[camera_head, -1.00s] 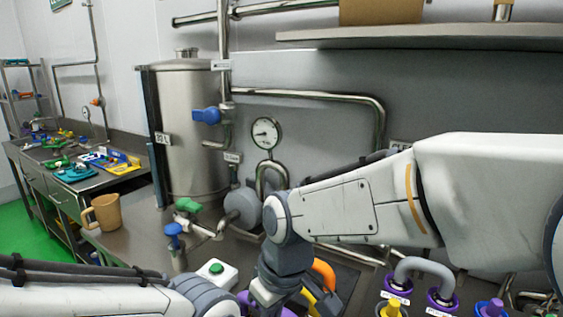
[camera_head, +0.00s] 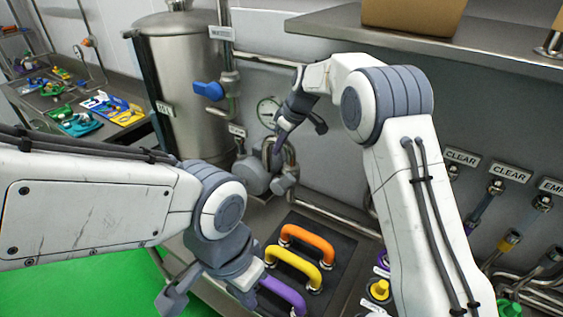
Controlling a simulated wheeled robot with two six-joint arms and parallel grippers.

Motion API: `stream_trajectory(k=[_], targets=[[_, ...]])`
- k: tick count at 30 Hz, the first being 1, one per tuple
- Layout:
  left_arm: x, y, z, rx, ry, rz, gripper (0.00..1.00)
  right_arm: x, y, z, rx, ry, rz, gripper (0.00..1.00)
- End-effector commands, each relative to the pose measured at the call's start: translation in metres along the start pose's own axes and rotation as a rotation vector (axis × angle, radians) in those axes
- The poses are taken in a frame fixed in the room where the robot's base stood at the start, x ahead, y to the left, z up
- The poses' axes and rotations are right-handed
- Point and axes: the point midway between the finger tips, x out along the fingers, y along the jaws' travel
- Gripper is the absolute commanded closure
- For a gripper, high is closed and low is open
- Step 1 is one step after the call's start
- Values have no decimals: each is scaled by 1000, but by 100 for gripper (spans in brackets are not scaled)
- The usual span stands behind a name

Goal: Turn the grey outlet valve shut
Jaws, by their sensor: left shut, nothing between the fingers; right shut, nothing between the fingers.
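I cannot make out the grey outlet valve for certain. A grey round fitting (camera_head: 255,175) sits on the pipework beside the steel tank (camera_head: 185,85), below the gauge. My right gripper (camera_head: 277,152) is shut and empty. It points down just above and right of this fitting, in front of the pipe bend; I cannot tell whether it touches. A blue valve handle (camera_head: 208,90) is on the pipe at the tank's right side. My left gripper (camera_head: 247,296) is shut and empty, low in the view, close to the left end of the purple handle (camera_head: 283,295).
Orange (camera_head: 307,240) and yellow (camera_head: 293,268) handles stand on a dark mat (camera_head: 335,260). A gauge (camera_head: 267,112) is partly hidden behind my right gripper. A shelf (camera_head: 430,38) with a brown box (camera_head: 413,14) overhangs the back. Labelled fittings line the right wall.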

Motion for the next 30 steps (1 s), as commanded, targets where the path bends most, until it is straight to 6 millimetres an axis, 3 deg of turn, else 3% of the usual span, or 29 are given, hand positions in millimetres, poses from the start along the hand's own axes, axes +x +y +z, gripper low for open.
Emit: stream_trajectory(k=[8, 16, 30], targets=[[-31, 2, -2, 5, 1, 0, 100, 57, -2, -1, 0, -5, -4, 100], [-47, 3, -3, 8, 1, 0, 100, 62, -1, 33, 1, -3, -2, 100], [-46, 3, -3, 8, 1, 0, 100, 66, -1, 38, -1, 0, -1, 100]])
